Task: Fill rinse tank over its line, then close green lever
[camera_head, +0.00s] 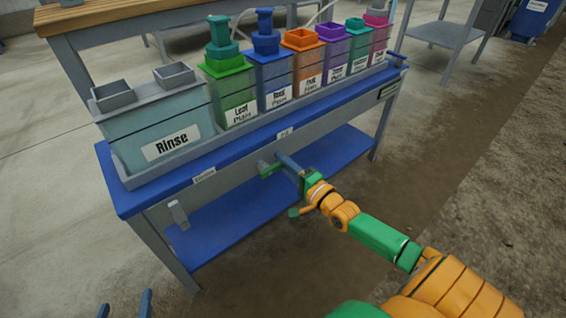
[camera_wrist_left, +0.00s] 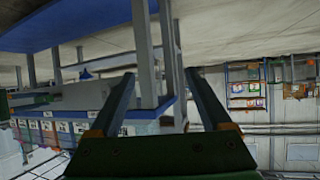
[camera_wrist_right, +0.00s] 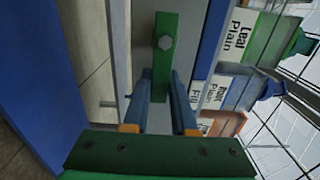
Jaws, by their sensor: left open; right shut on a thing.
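The rinse tank (camera_head: 125,135) is a pale teal see-through box with a white "Rinse" label and two grey open boxes on top. It stands at the left end of the blue bench. My left gripper (camera_head: 125,305) is open and empty, low at the bottom left.
Several coloured tanks stand in a row right of the rinse tank, including a green "Leaf Plain" tank (camera_head: 230,90). A grey handle (camera_head: 178,214) hangs at the bench's front left. A blue lower shelf (camera_head: 220,225) lies under the bench. Bare floor is in front.

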